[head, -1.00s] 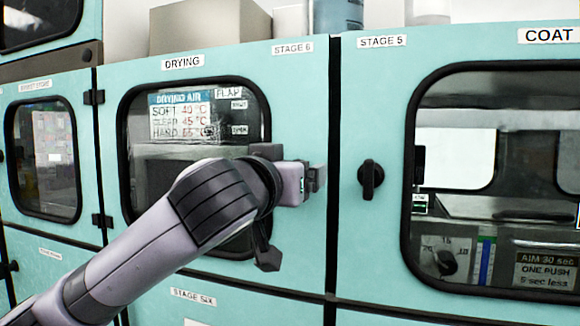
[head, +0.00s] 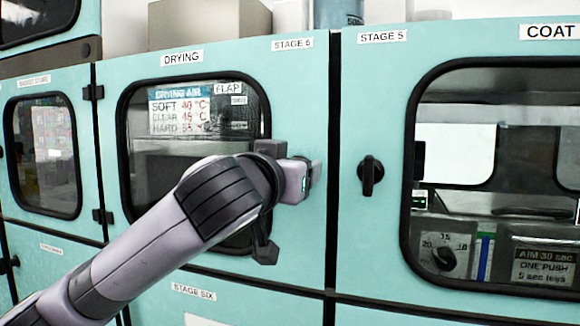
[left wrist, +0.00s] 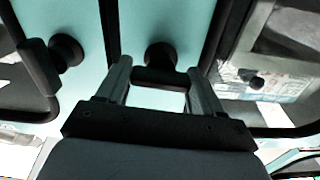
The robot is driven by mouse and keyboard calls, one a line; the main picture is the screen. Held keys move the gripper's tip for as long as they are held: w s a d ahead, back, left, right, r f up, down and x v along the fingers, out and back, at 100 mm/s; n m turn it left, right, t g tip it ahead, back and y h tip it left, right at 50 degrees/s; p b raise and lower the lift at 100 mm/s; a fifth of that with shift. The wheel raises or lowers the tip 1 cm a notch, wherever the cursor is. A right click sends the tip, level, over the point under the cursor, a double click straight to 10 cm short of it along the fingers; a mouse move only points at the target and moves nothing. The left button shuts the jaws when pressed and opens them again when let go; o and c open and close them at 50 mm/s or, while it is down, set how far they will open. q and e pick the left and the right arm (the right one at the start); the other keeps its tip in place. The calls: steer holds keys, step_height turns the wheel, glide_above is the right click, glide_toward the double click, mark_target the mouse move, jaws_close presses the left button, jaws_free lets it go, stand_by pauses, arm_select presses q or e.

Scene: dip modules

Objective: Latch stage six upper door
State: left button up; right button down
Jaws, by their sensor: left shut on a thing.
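The stage six upper door (head: 290,95) is teal, with a dark window labelled drying, and looks flush with its frame. My left gripper (head: 314,174) is at the door's right edge, shut on its black latch knob (left wrist: 160,56). In the left wrist view the two fingers (left wrist: 159,76) stand on either side of the knob's bar, which lies across between them. In the head view the gripper and wrist hide the knob, so its angle cannot be told there. My right gripper is in neither view.
The stage 5 door (head: 385,120), right of a narrow dark gap, has its own black knob (head: 370,177), upright and close to my fingers. A lower panel labelled stage six (head: 250,305) lies below. A box (head: 210,24) stands on top.

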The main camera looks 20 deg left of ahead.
arm_select(q)
steer(key=m+p, duration=0.1)
steer(key=m, duration=0.3)
steer(key=shift+d+r+p, duration=0.1)
steer(key=shift+p, duration=0.3)
steer(key=m+p, duration=0.2)
steer(key=m, duration=0.3)
steer(key=shift+d+m+p, duration=0.1)
steer(key=shift+m+p, duration=0.2)
steer(key=shift+p, duration=0.05)
steer(key=m, duration=0.2)
steer(key=shift+f+m+p, duration=0.2)
steer(key=shift+m+p, duration=0.1)
steer(key=m, duration=0.4)
steer(key=shift+f+m, duration=0.15)
steer(key=shift+m, duration=0.25)
steer(key=o, duration=1)
steer(key=shift+c, duration=0.2)
steer(key=shift+s, duration=0.15)
